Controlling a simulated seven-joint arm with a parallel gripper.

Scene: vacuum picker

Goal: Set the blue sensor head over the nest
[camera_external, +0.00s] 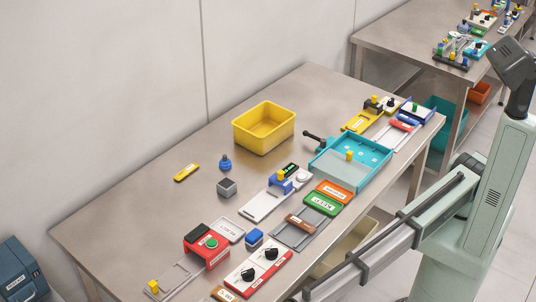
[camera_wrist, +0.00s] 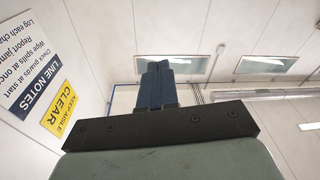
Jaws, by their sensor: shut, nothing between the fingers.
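A blue block-shaped head (camera_external: 281,182) sits on a pale flat rail plate (camera_external: 262,205) near the middle of the table; it looks like the sensor head. A dark unit with green and a round white piece (camera_external: 301,176) stand close by its right end. I cannot tell for sure which part is the nest. My gripper (camera_wrist: 157,68) shows in the wrist view with its two dark blue fingers together and nothing between them. It faces the wall and ceiling lights, away from the table. The fingers cannot be made out in the external view.
A yellow bin (camera_external: 263,140) stands at the back. A teal tray (camera_external: 378,180) is at right, a red button box (camera_external: 206,246) in front. The left tabletop is clear.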

